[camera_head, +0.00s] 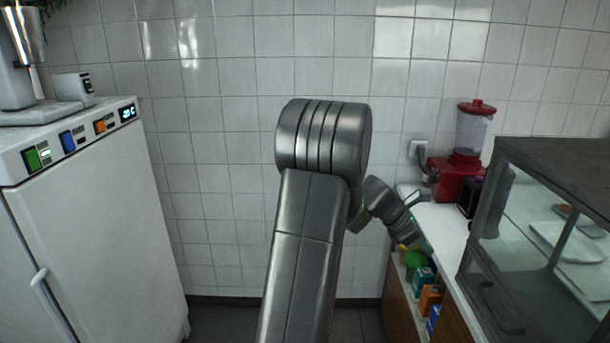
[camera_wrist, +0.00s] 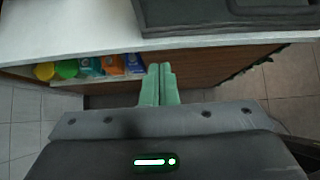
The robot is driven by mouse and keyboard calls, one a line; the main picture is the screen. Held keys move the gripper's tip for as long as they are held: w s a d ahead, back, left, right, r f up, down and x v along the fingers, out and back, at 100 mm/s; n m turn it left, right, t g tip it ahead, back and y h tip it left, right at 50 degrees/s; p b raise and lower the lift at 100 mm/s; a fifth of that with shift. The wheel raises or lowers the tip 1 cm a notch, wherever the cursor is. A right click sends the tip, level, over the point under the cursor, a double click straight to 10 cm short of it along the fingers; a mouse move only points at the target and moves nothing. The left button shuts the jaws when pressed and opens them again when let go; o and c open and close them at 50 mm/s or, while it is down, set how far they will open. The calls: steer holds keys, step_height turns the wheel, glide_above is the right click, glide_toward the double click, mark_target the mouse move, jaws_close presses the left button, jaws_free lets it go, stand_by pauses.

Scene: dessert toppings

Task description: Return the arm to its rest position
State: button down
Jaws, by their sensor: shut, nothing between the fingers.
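My arm rises in the middle of the head view and bends over to the right. Its end hangs by the white counter (camera_head: 440,228) on the right, and the fingers are hard to make out there. In the wrist view my gripper (camera_wrist: 160,72) shows two greenish fingers pressed together with nothing between them. The fingers point toward the wooden front below the counter edge. They look apart from the counter and the goods on the shelf.
A red blender (camera_head: 460,165) and a glass display case (camera_head: 540,240) stand on the counter. Coloured boxes (camera_head: 430,298) sit on a shelf below it. A white fridge (camera_head: 95,230) stands at left. The floor between (camera_head: 225,320) looks clear.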

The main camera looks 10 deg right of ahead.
steer(key=shift+f, duration=0.1)
glide_toward(466, 273)
step_height(466, 273, down, 4)
steer(key=d, duration=0.1)
steer(key=s+d, duration=0.1)
steer(key=d, duration=0.1)
steer(key=shift+p, duration=0.4)
steer(key=shift+d, duration=0.4)
